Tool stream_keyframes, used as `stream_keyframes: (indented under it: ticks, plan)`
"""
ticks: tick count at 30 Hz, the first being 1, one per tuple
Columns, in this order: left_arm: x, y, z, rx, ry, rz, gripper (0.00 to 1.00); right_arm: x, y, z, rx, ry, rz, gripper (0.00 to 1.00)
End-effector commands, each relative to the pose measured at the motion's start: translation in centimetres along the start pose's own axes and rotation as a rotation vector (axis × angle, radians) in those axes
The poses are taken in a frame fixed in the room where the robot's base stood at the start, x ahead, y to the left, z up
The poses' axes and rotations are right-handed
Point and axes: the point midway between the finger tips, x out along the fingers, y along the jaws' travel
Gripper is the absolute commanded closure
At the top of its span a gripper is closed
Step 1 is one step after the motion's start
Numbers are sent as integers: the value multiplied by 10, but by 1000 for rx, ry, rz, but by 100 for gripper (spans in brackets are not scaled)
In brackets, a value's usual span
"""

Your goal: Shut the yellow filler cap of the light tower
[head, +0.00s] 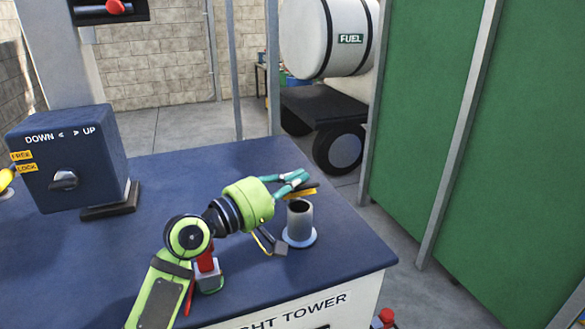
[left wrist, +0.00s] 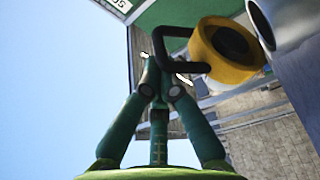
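The filler neck (head: 299,222) is a grey upright tube on the blue top of the light tower (head: 240,285), with its dark mouth uncovered. The yellow filler cap (head: 303,192) stands open on the neck's far side, mostly hidden. In the left wrist view, the cap (left wrist: 228,50) is a yellow ring with a black loop handle (left wrist: 165,45), beside the grey neck (left wrist: 290,22). My left gripper (head: 303,179) is just above the cap; its teal fingertips (left wrist: 160,72) are drawn together close to the handle. Whether they touch it is unclear. My right gripper does not show.
A blue control box (head: 70,155) with a knob stands at left on the tower top. A red part (head: 207,265) sits beneath my left arm. A green container wall (head: 425,120) is at right, and a white fuel tank (head: 335,40) is behind. The tower top's middle is clear.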

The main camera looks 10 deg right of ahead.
Motion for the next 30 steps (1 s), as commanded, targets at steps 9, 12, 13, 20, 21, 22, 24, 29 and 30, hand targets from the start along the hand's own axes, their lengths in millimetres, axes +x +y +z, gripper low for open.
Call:
stream_keyframes:
  ticks: [9, 12, 13, 20, 21, 22, 24, 29, 30]
  plan:
    - [-2, -6, 5, 1, -1, 0, 100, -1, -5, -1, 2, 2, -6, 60]
    - [-2, -7, 6, 1, 0, 0, 100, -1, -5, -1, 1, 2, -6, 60]
    - [-2, -7, 6, 1, 0, 0, 100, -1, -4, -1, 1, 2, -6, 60]
    - [-2, -7, 6, 1, 0, 0, 100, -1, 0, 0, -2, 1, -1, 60]
    - [-2, -7, 6, 1, 0, 0, 100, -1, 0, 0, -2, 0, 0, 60]
    - [-2, -7, 6, 1, 0, 0, 100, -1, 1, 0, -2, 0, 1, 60]
    - [-2, -7, 6, 1, 0, 0, 100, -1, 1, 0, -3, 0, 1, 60]
    - [0, 1, 4, 1, 0, 1, 100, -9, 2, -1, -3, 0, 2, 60]
    - [1, 6, 3, 1, 1, 1, 100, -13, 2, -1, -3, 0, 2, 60]
